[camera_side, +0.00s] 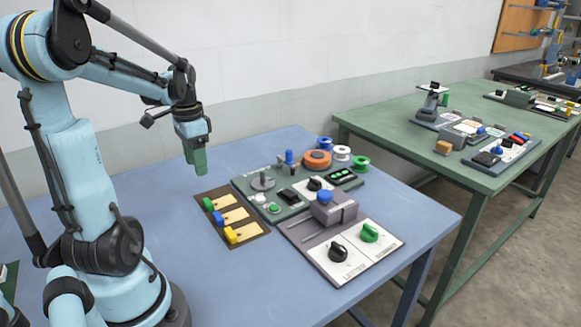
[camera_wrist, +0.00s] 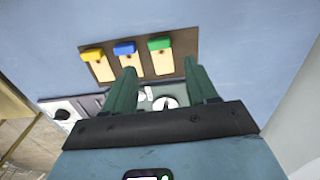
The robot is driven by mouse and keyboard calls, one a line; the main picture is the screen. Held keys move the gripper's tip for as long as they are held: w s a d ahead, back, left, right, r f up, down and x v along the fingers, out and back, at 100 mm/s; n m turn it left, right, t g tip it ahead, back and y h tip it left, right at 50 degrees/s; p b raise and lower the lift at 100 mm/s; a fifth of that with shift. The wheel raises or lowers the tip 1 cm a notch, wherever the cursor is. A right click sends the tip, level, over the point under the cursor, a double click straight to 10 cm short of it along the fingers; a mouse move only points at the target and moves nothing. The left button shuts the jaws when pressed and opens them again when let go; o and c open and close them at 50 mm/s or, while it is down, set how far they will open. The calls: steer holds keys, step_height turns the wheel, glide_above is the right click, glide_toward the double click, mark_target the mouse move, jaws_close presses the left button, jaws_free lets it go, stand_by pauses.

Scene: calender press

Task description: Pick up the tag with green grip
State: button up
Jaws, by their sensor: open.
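Three pale tags with coloured grips lie in a row on a brown mat (camera_side: 258,233) on the blue table. The tag with green grip (camera_side: 209,204) is at the far end of the row in the side view; in the wrist view its green grip (camera_wrist: 160,43) is at the right of the row. The tag with blue grip (camera_side: 219,219) is in the middle and the tag with yellow grip (camera_side: 232,235) is at the other end. My gripper (camera_side: 196,160) hangs above and behind the mat, empty, its green fingers (camera_wrist: 163,88) apart. It touches no tag.
A grey press panel (camera_side: 300,235) with knobs, a green knob (camera_side: 369,232) and a black knob (camera_side: 338,251), stands right of the mat. Orange (camera_side: 317,159) and green (camera_side: 360,162) spools sit behind. The blue table left of the mat is clear.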

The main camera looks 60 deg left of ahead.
glide_above(206, 202)
steer(key=f, duration=0.6)
steer(key=shift+s+a+f, duration=0.2)
steer(key=shift+s+f, duration=0.05)
steer(key=shift+f, duration=0.1)
steer(key=shift+w+d+f, duration=0.1)
steer(key=shift+w+f, duration=0.05)
steer(key=shift+f, duration=1.2)
steer(key=shift+w+d+f, duration=0.1)
steer(key=shift+f, duration=1.2)
steer(key=c, duration=0.8)
steer(key=shift+r, duration=0.15)
